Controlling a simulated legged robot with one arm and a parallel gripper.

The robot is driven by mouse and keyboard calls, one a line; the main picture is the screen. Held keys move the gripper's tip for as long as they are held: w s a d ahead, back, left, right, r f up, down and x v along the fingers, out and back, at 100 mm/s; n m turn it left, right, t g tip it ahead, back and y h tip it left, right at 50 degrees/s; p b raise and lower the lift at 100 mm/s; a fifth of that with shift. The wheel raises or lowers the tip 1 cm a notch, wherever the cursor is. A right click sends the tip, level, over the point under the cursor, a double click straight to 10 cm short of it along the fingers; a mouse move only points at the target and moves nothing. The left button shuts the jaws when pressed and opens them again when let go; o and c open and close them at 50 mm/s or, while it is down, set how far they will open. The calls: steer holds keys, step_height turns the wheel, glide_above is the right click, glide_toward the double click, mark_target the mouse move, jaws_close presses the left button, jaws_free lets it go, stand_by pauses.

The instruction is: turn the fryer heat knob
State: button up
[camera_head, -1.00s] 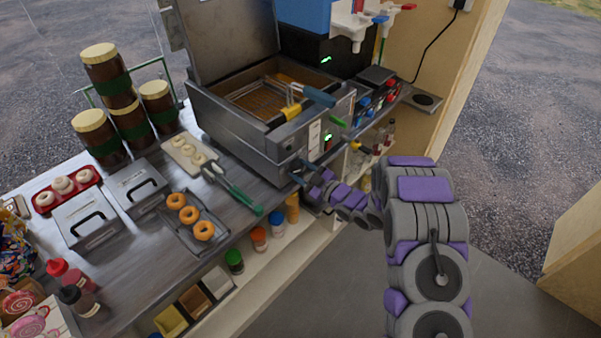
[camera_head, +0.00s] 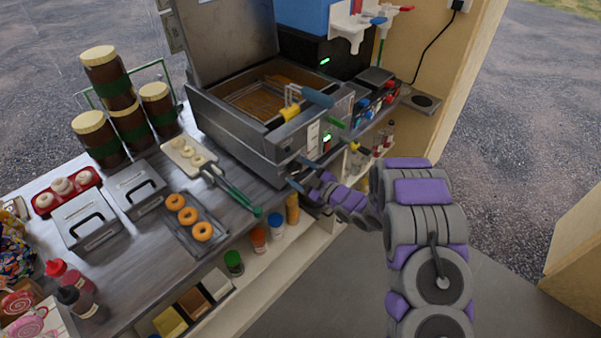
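The steel fryer (camera_head: 232,128) stands on the counter with its lid raised and a basket with a blue handle in its open top. Its front panel carries a white label, a small green display (camera_head: 327,138) and a green-tipped lever. I cannot make out the heat knob; it may be hidden by my gripper or too small to tell. My gripper (camera_head: 301,174) is at the lower front of the fryer, its dark bluish fingers pointing left at the panel. The fingers appear spread apart, one above the other, with nothing seen between them. Whether they touch the panel is unclear.
Green-handled tongs (camera_head: 240,197) lie on the counter left of my gripper. Several bottles (camera_head: 258,240) stand on the shelf below. A tray of doughnuts (camera_head: 181,241) and steel boxes are further left. Small switches (camera_head: 375,102) sit right of the fryer. The floor in front is clear.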

steer(key=p+v, duration=0.2)
steer(key=v, duration=1.5)
steer(key=shift+p, duration=0.4)
steer(key=shift+d+f, duration=0.1)
steer(key=shift+d, duration=0.05)
